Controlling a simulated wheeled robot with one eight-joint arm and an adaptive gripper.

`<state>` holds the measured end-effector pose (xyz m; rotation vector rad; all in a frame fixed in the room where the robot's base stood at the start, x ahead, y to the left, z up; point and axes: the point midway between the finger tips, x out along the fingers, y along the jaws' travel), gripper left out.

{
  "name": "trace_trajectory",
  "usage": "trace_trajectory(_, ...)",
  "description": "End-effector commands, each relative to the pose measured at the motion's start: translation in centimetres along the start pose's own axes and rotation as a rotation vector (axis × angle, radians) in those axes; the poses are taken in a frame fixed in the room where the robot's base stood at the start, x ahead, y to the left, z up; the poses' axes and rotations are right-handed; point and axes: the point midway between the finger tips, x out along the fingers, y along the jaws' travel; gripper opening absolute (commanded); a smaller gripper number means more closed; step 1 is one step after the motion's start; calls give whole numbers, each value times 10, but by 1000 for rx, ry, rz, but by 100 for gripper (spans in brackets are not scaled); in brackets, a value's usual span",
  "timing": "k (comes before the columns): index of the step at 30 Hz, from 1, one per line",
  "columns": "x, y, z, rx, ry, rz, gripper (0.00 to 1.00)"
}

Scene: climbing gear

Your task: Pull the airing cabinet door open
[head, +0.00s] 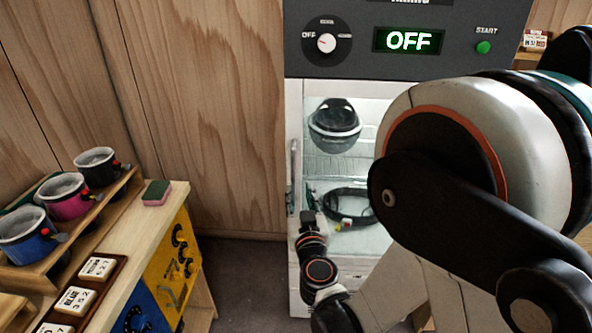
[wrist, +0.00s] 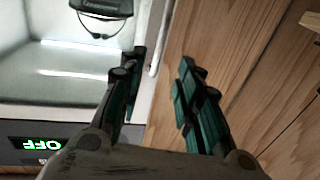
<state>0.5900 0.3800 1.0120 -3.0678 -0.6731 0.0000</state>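The airing cabinet (head: 300,110) stands ahead, with a dark control panel on top reading OFF. Its glass door (head: 370,165) is shut. A pale upright handle (head: 294,175) runs along the door's left edge. My gripper (head: 308,217) is in front of the handle's lower part. In the wrist view my gripper (wrist: 157,85) is open and empty, its dark green fingers apart. The handle (wrist: 158,38) shows beyond the fingertips, roughly in line with the gap between them. I cannot tell whether a finger touches it. My arm hides the door's right side.
Behind the glass are a dark helmet (head: 335,125) and coiled dark gear (head: 345,203). Floor shows between bench and cabinet. A wooden wall (head: 200,100) is behind.

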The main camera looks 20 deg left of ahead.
Motion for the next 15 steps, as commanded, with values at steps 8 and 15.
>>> trace_trajectory(8, 24, -1, -3, 0, -1, 1, 31)
trace_trajectory(15, 65, 0, 0, 0, 0, 2, 31)
